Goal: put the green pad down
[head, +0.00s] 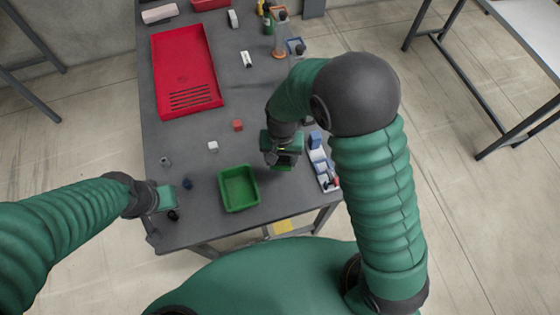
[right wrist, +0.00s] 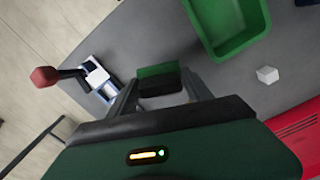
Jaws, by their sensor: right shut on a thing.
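The green pad (right wrist: 158,78) is a flat green piece held between the fingers of my right gripper (right wrist: 160,92), which is shut on it. In the head view, the right gripper (head: 283,158) is over the table, just right of the green bin, and a green edge of the pad (head: 282,168) shows below it. I cannot tell whether the pad touches the table. My left gripper (head: 172,200) is low at the table's left front, left of the bin; its fingers are too small to read.
An open green bin (head: 222,198) stands near the front edge. A white cube (head: 213,146), red cube (head: 238,125) and dark blue piece (head: 188,183) lie nearby. A red tray (head: 180,50) is farther back. The grey table (head: 200,125) has clear room mid-left.

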